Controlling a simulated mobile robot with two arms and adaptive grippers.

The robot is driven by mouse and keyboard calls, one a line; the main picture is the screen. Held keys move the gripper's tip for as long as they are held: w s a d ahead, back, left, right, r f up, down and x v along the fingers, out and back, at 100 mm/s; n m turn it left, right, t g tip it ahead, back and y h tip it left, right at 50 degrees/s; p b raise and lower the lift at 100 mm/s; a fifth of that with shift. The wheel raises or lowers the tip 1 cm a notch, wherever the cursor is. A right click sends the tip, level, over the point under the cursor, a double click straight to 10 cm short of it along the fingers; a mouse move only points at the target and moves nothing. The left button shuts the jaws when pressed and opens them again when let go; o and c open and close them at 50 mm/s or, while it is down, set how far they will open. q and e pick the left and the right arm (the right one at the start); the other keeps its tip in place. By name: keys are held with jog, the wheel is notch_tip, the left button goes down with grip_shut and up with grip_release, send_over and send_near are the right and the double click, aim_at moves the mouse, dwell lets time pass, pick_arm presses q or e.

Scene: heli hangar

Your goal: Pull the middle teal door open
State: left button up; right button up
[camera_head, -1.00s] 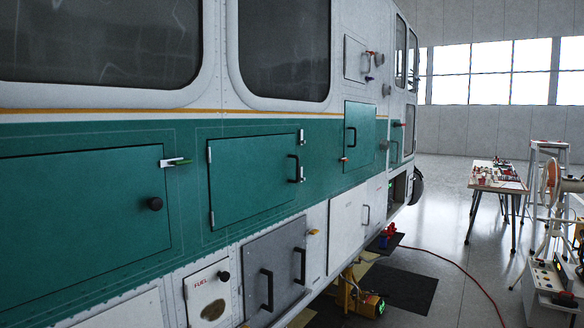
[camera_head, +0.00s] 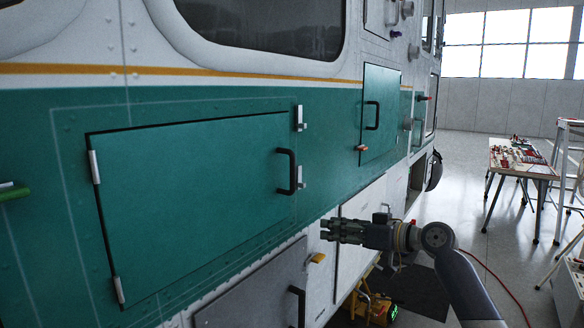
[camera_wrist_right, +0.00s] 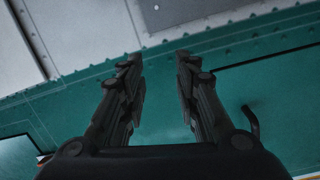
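The middle teal door (camera_head: 190,190) fills the centre left of the head view, flat in the teal band of the helicopter's side. It has hinges on its left edge, a black vertical handle (camera_head: 286,172) near its right edge, and light latches (camera_head: 299,118) beside that edge. My right gripper (camera_head: 326,230) is below and right of the handle, apart from it, pointing left. In the right wrist view its two fingers (camera_wrist_right: 158,62) are spread with nothing between them. There a black handle (camera_wrist_right: 251,124) shows right of the fingers. My left gripper is not in view.
A smaller teal door (camera_head: 380,115) with its own handle is farther along the side. A grey panel (camera_head: 255,290) with a black handle and a yellow knob (camera_head: 317,258) lie below. A table with tools (camera_head: 520,160) stands at the right on open floor.

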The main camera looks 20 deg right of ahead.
aim_at(292, 188)
jog(key=s+a+r+n+g+y, duration=0.1)
jog(key=s+a+r+n+y, duration=0.15)
jog(key=s+r, duration=0.45)
jog(key=s+a+r+n+y, duration=0.1)
jog(key=s+r+n+y, duration=0.15)
jog(key=r, duration=0.75)
jog(key=shift+h, duration=0.4)
jog(key=p+x, duration=0.5)
jog(key=x, duration=0.5)
jog(key=shift+w+a+r, duration=0.15)
jog(key=shift+a, duration=0.05)
jog(key=shift+w+a, duration=0.2)
jog(key=shift+w, duration=0.05)
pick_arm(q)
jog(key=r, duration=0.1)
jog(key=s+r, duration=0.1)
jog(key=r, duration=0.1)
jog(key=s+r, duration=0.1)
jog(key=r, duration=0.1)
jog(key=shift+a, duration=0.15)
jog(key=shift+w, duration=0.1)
pick_arm(e)
jog(key=shift+c, duration=0.5)
jog(key=c, duration=0.5)
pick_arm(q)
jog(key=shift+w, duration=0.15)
pick_arm(e)
grip_shut()
